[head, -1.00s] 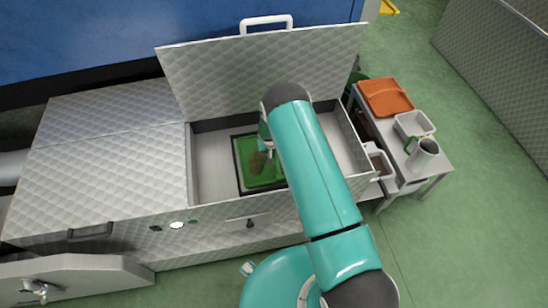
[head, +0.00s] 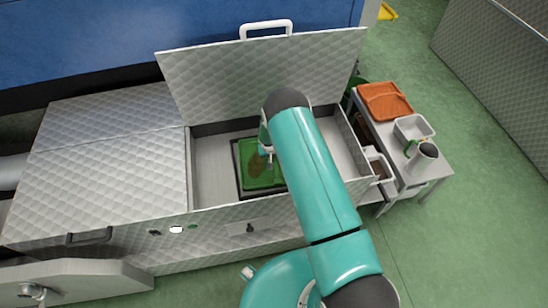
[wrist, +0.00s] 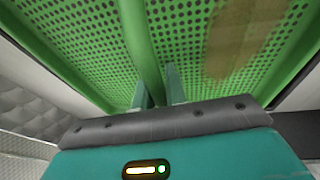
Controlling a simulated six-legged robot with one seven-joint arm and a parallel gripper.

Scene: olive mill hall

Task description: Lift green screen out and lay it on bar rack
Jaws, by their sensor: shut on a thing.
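The green screen (head: 250,180) is a perforated panel with a brown stain, in the open metal bin under the raised lid. A dark frame edge shows along its left and lower sides. My gripper (head: 266,152) is over the middle of the screen, partly hidden by my arm. In the wrist view the gripper (wrist: 158,88) is shut on the green bar across the screen (wrist: 90,40), and the brown stain shows at right. I cannot tell how far the screen is off the bin floor. I cannot make out the bar rack for certain.
The raised quilted lid (head: 215,85) stands behind the bin. A grey side table (head: 436,164) at right holds an orange tray (head: 385,101), a white tub (head: 413,127) and a jug (head: 423,157). A white box (head: 378,170) with brown contents sits beside the bin.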

